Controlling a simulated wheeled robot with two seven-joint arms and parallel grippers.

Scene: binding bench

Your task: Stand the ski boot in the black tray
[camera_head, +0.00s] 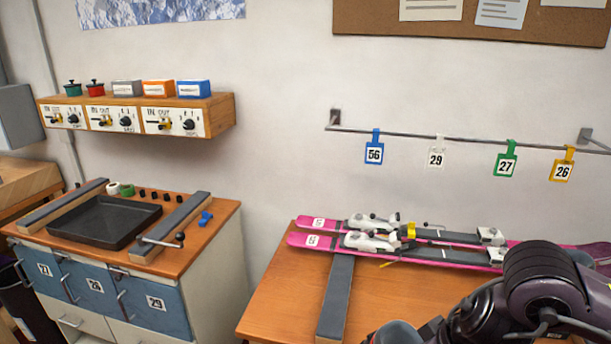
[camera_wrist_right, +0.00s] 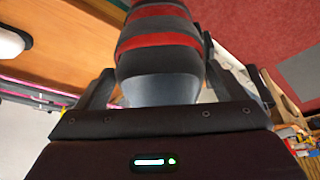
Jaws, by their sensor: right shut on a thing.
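The black tray (camera_head: 105,222) sits on the left bench in the head view, between two dark-topped rails, and looks empty. In the right wrist view my right gripper (camera_wrist_right: 160,70) is shut on the ski boot (camera_wrist_right: 160,45), whose near part shows as a grey body with red and black bands between the fingers. The rest of the boot is cut off or hidden, so its tilt is unclear. The head view shows no clear part of the boot; my dark right arm fills its lower right corner. My left gripper is not in view.
A clamp handle (camera_head: 165,240) and blue piece (camera_head: 205,219) lie right of the tray. A wooden shelf (camera_head: 215,115) hangs above it. A gap separates the benches.

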